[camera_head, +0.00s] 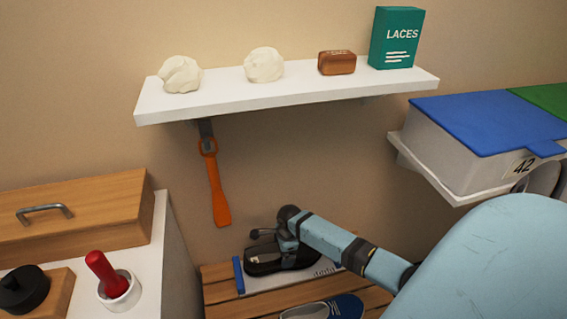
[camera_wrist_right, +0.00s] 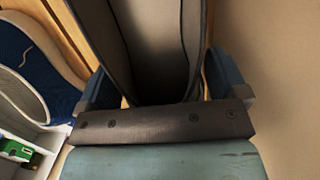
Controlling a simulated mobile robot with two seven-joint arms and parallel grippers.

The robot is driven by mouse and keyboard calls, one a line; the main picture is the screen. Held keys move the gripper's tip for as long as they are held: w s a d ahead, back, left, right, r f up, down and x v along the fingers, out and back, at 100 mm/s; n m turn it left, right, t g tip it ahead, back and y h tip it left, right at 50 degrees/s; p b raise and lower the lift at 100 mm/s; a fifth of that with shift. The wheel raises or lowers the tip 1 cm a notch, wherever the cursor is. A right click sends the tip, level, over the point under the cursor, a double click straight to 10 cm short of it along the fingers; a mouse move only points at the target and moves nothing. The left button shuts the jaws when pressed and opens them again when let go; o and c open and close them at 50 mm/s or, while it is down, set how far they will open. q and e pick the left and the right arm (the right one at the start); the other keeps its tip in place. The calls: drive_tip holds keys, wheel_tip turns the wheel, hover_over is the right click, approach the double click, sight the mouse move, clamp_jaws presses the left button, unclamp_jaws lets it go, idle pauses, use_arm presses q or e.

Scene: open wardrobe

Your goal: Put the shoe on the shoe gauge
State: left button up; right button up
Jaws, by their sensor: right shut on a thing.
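A black shoe (camera_head: 264,262) is over the shoe gauge (camera_head: 282,279), a pale plate with marks along its right part and a blue stop at its left end. I cannot tell whether the sole touches the plate. My right gripper (camera_head: 287,247) is at the shoe's heel end. In the right wrist view the dark shoe (camera_wrist_right: 155,45) fills the space between the two blue fingers of my right gripper (camera_wrist_right: 160,80), which is shut on it. My left gripper is not in view.
A blue shoe (camera_head: 335,307) lies in front of the gauge on the slatted wooden bench (camera_head: 217,294). An orange shoehorn (camera_head: 217,190) hangs below the white shelf (camera_head: 290,93). A blue-lidded box (camera_head: 480,130) stands at right. A cabinet with a wooden box (camera_head: 95,220) is at left.

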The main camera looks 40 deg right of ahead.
wheel_tip(320, 180, down, 4)
drive_tip(key=shift+r+b, duration=0.25)
drive_tip(key=shift+b, duration=0.2)
drive_tip(key=shift+r, duration=0.1)
